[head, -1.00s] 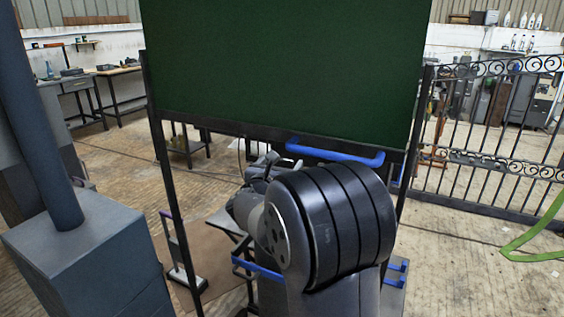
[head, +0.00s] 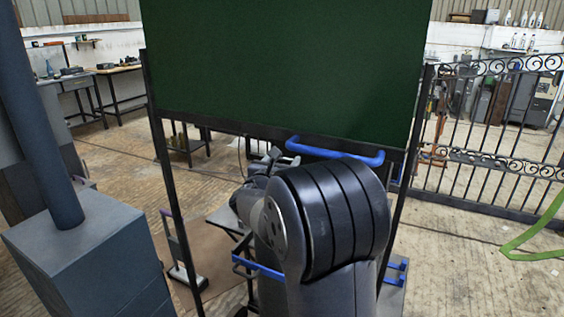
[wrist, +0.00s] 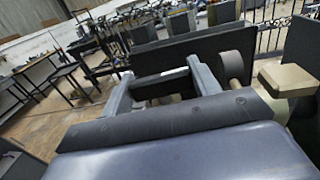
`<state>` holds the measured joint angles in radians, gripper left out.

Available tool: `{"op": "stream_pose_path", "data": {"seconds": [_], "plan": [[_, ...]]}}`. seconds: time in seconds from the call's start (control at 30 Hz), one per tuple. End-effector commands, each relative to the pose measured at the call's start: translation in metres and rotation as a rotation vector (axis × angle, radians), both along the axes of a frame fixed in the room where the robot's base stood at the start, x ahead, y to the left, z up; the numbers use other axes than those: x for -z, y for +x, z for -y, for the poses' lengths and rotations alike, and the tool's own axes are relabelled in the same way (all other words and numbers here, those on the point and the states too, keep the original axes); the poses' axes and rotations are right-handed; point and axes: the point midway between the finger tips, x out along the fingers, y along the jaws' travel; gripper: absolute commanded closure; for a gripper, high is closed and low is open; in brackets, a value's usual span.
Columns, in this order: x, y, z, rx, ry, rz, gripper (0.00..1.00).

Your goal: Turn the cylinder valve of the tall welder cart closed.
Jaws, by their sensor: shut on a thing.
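In the wrist view a dark round knob (wrist: 237,66) on a beige stem stands beside a beige block (wrist: 287,79); they look like the cylinder valve. My gripper (wrist: 160,70) has its two grey fingers spread around part of a dark bar-like thing (wrist: 160,88), just left of the knob. I cannot tell whether the right finger touches the knob. In the head view my gripper (head: 268,160) is small and mostly behind my arm, below the green panel. The cart is mostly hidden there; blue handle bars (head: 335,152) show around my arm.
A green screen (head: 285,65) in a dark frame stands right in front of me. A grey box with a post (head: 90,260) is at the left. An iron gate (head: 490,140) and a green hose-like strip (head: 535,240) are at the right, with open floor before them.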

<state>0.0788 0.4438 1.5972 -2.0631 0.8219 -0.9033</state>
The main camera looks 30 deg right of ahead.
Motion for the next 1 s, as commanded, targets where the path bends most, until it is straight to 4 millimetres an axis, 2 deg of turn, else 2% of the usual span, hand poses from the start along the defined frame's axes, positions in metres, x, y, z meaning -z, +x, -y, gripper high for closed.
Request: {"op": "stream_pose_path", "data": {"seconds": [0.27, 0.47, 1.0], "plan": [[-0.0013, 0.0006, -0.0006, 0.028, -0.001, -0.001, 0.65], [-0.0025, 0.0012, -0.0011, 0.125, -0.001, -0.002, 0.65], [-0.0044, 0.0018, -0.0008, 0.614, -0.001, -0.004, 0.65]]}}
